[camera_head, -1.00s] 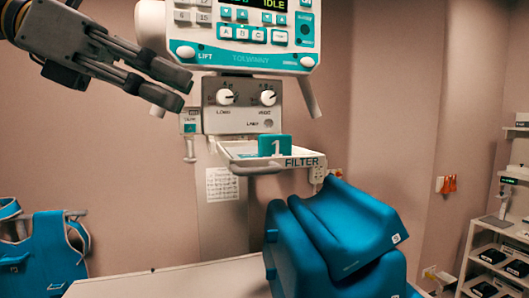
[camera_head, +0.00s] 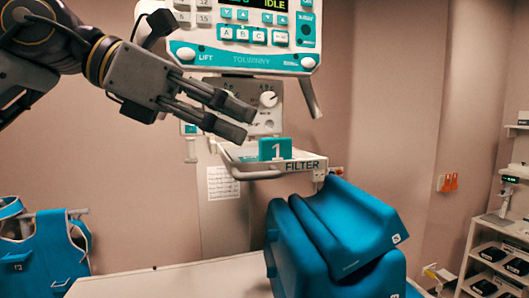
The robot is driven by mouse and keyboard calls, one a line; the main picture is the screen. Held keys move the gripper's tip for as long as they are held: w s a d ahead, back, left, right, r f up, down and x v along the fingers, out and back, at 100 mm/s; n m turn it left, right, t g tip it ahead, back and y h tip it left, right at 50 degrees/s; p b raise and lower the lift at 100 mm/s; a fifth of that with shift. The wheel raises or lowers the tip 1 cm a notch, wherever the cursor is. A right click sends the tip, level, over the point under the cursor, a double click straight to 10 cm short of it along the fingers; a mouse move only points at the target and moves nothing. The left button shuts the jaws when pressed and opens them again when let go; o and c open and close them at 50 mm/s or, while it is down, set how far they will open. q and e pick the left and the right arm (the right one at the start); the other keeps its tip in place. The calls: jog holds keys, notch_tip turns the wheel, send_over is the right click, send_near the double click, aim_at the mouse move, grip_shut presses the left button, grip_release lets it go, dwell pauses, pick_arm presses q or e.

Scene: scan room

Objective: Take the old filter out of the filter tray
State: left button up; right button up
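The filter tray (camera_head: 305,165) is a white tray marked FILTER, sticking out below the control panel with a grey handle bar (camera_head: 258,174) at its front left. A teal filter block marked 1 (camera_head: 275,149) stands upright in it. My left gripper (camera_head: 243,120) reaches in from the left. Its fingers are parted with an empty gap, above and to the left of the teal filter and apart from it in the picture. The gripper covers the left part of the knob panel. My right gripper is not in view.
The control console (camera_head: 240,58) hangs just above the gripper. Blue cushions (camera_head: 330,240) lie on the white table (camera_head: 175,280) below the tray. A blue apron (camera_head: 45,245) hangs at the left. A shelf (camera_head: 485,235) stands at the right.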

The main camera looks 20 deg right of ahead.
aim_at(274, 138)
pick_arm(q)
jog(key=shift+d+f, duration=0.1)
jog(key=shift+d, duration=0.05)
jog(key=shift+r+p+x, duration=0.15)
jog(key=shift+p+x, duration=0.2)
jog(key=shift+x, duration=0.5)
jog(key=shift+r+p+x, duration=0.1)
jog(key=shift+p+x, duration=0.25)
jog(key=shift+x, duration=1.4)
grip_shut()
